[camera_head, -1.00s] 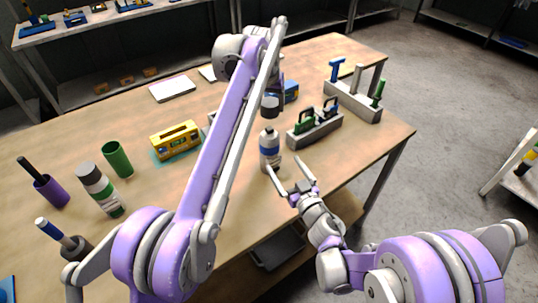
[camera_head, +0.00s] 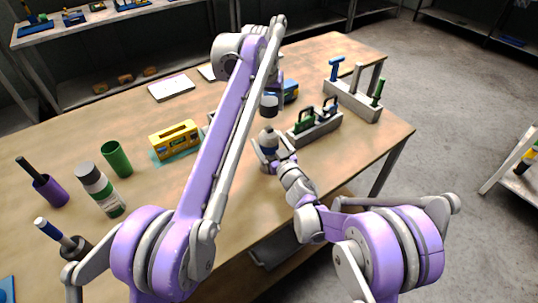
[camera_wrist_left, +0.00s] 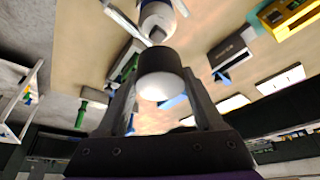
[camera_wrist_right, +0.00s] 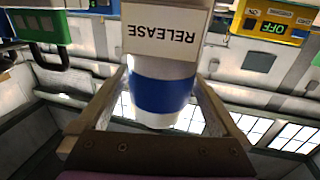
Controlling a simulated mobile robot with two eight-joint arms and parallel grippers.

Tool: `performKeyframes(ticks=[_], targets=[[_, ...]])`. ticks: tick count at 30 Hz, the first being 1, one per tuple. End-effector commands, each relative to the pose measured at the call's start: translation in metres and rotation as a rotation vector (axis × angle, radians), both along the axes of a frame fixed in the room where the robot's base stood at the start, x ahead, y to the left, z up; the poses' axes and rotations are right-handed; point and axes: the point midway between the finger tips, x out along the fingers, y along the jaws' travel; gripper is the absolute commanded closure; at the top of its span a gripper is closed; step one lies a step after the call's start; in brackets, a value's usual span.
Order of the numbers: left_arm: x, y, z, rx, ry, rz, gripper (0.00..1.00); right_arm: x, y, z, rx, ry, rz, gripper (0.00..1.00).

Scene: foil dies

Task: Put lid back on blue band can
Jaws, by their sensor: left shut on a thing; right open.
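The blue band can (camera_head: 268,142) stands upright near the table's front edge, light-bodied with a blue band. It also shows in the right wrist view (camera_wrist_right: 163,95). My right gripper (camera_head: 275,158) is low at the can, its open fingers on either side of it; contact is not clear. My left gripper (camera_head: 273,92) is shut on the dark lid (camera_head: 270,104), partly hidden behind my left arm. The left wrist view shows this lid (camera_wrist_left: 161,72) between the fingers, with a pale end. The lid is above the can, apart from it.
A grey holder with green-handled things (camera_head: 315,128) stands close right of the can. A yellow box (camera_head: 174,140) lies left of my left arm. A green cup (camera_head: 117,159) and a green-banded can (camera_head: 98,189) stand further left. A white panel (camera_wrist_right: 165,32) reads RELEASE.

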Motion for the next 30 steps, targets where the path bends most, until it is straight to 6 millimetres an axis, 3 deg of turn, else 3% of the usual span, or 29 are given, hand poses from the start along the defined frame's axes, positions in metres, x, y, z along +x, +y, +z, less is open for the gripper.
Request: performKeyframes(ticks=[6,23,30], targets=[[0.0,0.0,0.0,0.0,0.0,0.0,0.83,0.0,0.0001,0.0001,0.0,0.0,0.0,0.0],[0.0,0.0,0.0,0.0,0.0,0.0,0.83,-0.0003,0.0,0.0001,0.001,0.0,0.0,1.0],[0.0002,0.0,-0.0077,0.0,0.0,0.0,0.83,-0.0003,0.0,0.0,0.001,0.0,0.0,1.0]])
